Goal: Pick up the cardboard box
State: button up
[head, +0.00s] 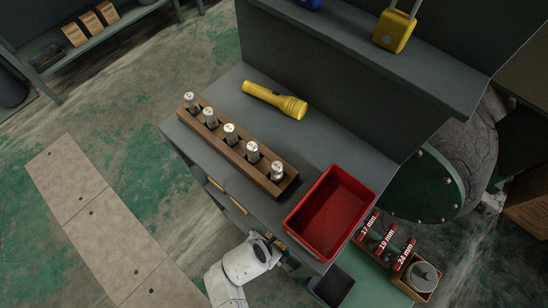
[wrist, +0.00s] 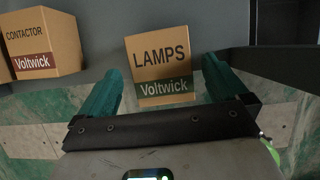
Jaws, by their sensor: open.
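A cardboard box labelled LAMPS Voltwick (wrist: 163,66) stands upright on a grey shelf in the wrist view, its printed face toward me. My gripper (wrist: 162,72) is open, with one green finger at each side of this box. A gap shows beside the left finger; the right finger is close to the box's right edge, and I cannot tell if it touches. A second cardboard box, labelled CONTACTOR Voltwick (wrist: 42,42), stands to the left. In the head view my white arm reaches toward the shelf under the workbench; the bench edge hides most of the boxes and my fingers.
The workbench (head: 235,85) above carries a wooden rack with several silver cylinders (head: 231,133), a yellow flashlight (head: 274,99) and a red bin (head: 331,213). More boxes (head: 91,23) sit on a far-left shelf.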

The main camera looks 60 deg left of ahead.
aim_at(275, 242)
jog(key=b+x, duration=0.1)
jog(key=x, duration=0.3)
jog(key=shift+f, duration=0.25)
jog(key=c, duration=1)
jog(key=shift+r, duration=0.1)
